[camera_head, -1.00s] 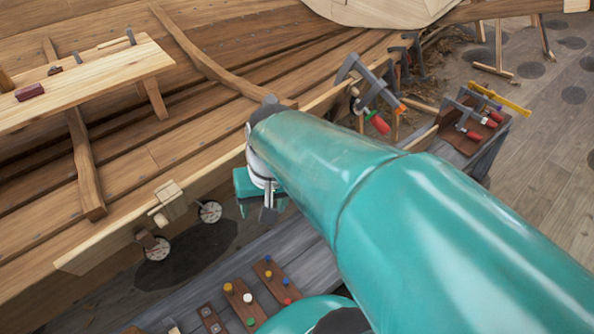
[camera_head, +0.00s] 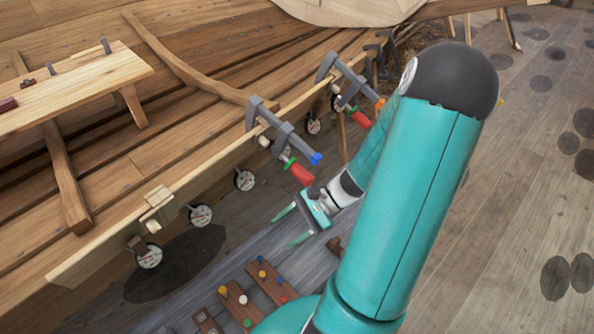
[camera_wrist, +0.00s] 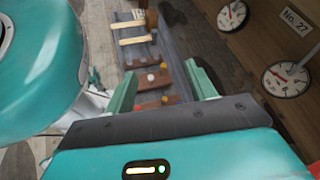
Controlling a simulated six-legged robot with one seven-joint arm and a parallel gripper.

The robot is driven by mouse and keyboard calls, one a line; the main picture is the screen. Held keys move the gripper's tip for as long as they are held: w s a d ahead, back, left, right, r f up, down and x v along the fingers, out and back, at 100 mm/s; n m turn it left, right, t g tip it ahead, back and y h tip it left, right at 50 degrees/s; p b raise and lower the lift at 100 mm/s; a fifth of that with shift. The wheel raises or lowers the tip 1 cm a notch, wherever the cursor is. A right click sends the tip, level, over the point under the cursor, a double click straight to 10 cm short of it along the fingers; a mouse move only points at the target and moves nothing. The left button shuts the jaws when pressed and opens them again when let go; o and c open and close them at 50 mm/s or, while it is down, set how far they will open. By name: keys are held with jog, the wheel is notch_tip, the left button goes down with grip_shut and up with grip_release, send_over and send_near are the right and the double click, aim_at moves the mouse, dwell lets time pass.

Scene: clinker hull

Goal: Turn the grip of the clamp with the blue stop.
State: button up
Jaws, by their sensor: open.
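The clamp with the blue stop (camera_head: 316,158) sits on the hull's plank edge in the head view. Its grey bar (camera_head: 286,134) slants down to the right, and its red grip (camera_head: 300,173) hangs below the bar near the blue end. My gripper (camera_head: 292,224) is open and empty, below and slightly left of the red grip, apart from it. In the wrist view my gripper (camera_wrist: 160,88) shows two spread green fingers with nothing between them. The clamp is not clearly visible there; a small red patch shows at the lower right edge.
A second clamp with an orange stop (camera_head: 380,103) and red grip (camera_head: 361,119) stands just beyond. Round dials (camera_head: 244,180) hang under the plank edge; two show in the wrist view (camera_wrist: 286,79). A grey bench (camera_head: 215,290) with pegged wooden strips lies below. Open floor is at right.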

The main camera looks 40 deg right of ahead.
jog(key=d+f+m+t, duration=0.3)
jog(key=d+m+t, duration=0.4)
jog(key=m+t, duration=0.25)
jog(key=m+t+h, duration=0.8)
jog(key=m+t, duration=0.1)
send_near(301, 173)
jog(key=x, duration=0.3)
jog(key=f+x, duration=0.1)
jog(key=x, duration=0.6)
jog(key=shift+w+d+f, duration=0.2)
jog(key=shift+w+d, duration=0.2)
jog(key=shift+w, duration=0.1)
jog(key=c, duration=1)
